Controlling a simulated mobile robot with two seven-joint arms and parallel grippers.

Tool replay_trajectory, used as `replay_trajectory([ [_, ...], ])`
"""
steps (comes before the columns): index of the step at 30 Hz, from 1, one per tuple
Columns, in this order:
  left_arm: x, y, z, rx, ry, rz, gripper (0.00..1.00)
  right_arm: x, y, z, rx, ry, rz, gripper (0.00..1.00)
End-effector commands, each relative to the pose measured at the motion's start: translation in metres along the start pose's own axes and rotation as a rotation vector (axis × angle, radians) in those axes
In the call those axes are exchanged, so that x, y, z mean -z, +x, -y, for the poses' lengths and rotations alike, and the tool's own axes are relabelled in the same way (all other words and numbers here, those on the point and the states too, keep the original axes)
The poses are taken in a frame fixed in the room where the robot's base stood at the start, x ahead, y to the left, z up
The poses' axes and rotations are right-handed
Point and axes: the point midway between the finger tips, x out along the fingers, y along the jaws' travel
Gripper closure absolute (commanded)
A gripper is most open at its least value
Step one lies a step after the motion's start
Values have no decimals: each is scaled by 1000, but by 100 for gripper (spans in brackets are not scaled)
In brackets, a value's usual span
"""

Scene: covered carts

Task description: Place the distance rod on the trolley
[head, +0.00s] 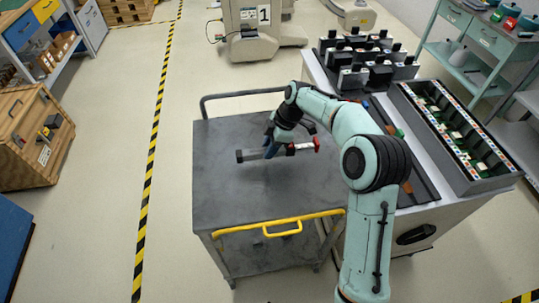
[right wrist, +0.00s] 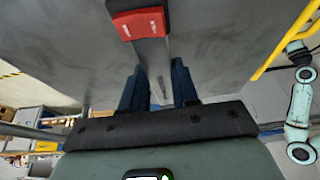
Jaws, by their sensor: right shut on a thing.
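The distance rod (head: 303,146) is a grey bar with a red end and a dark end. My right gripper (head: 272,149) is shut around its middle and holds it roughly level over the trolley (head: 225,200). The trolley has a dark grey top, and the rod appears close above it; I cannot tell whether they touch. In the right wrist view the rod's red end (right wrist: 138,22) and grey shaft run between the blue fingers of the right gripper (right wrist: 158,85). My left gripper does not show in the head view.
The trolley has a yellow handle (head: 282,230) in front and a dark rail behind. A white cart to its right bears a long grey bin (head: 462,165) and a rack of black-topped parts (head: 365,58). The trolley top around the rod is clear.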

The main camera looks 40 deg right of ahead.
Motion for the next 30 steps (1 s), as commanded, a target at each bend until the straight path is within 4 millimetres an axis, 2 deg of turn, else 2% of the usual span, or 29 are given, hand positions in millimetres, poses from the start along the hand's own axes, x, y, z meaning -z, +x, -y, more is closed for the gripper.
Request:
replay_trajectory([
  [7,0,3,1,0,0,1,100,-14,33,0,1,1,0,100],
  [19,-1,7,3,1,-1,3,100,-16,38,0,0,1,0,100],
  [20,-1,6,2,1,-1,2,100,-16,37,0,1,1,0,61],
  [21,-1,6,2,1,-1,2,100,-16,37,0,1,1,0,48],
  [22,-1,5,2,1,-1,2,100,-16,37,0,1,1,0,45],
  [30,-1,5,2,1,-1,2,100,-15,36,0,1,1,0,45],
])
